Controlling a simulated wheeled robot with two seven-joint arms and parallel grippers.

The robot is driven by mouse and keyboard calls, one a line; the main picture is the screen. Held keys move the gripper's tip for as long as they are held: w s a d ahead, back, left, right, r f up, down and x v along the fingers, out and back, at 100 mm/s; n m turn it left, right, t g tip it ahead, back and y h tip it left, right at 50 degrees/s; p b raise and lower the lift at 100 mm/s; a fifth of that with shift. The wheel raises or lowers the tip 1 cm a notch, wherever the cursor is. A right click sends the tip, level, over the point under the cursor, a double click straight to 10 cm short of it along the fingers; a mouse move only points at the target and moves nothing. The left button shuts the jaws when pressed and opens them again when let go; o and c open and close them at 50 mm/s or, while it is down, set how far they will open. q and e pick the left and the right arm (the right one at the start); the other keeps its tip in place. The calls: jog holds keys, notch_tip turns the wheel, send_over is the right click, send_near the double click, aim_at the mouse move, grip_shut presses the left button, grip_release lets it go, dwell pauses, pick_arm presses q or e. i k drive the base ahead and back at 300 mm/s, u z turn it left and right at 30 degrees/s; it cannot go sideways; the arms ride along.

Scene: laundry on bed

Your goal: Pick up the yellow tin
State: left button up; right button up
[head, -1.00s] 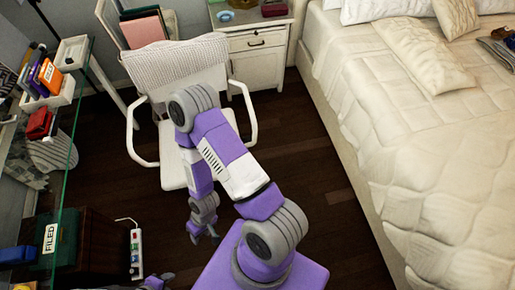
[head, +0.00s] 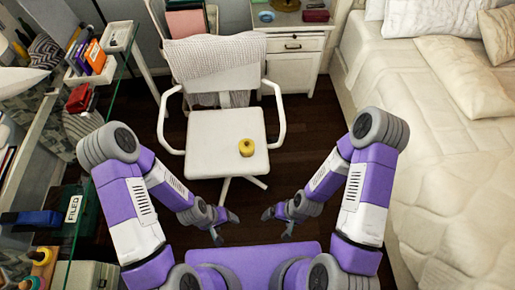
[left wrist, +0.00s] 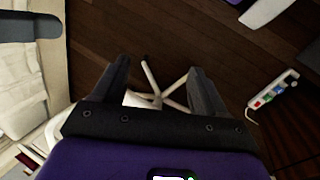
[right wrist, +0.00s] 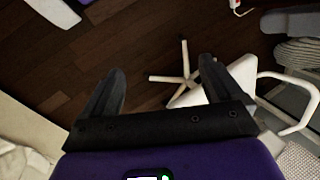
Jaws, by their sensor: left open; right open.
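The yellow tin (head: 246,147) is a small round tin on the front right part of the white chair's seat (head: 212,128) in the head view. It does not show in either wrist view. My left gripper (head: 226,228) is open and empty, in front of the chair and nearer to me than the tin. My right gripper (head: 276,225) is open and empty, also in front of the chair, a little right of the tin. Both are clear of the tin. Their open fingers show in the left wrist view (left wrist: 160,85) and the right wrist view (right wrist: 162,85).
A glass desk (head: 92,170) with books and trays runs along the left. The bed (head: 440,180) fills the right. A white nightstand (head: 292,68) stands behind the chair, whose armrests flank the seat. A power strip (left wrist: 272,94) lies on the floor. Dark floor (head: 310,140) is clear right of the chair.

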aim_at(245, 154)
jog(key=z, duration=2)
jog(key=i, duration=1.2)
jog(key=u, duration=2.75)
jog(key=i, duration=0.5)
jog(key=z, duration=0.05)
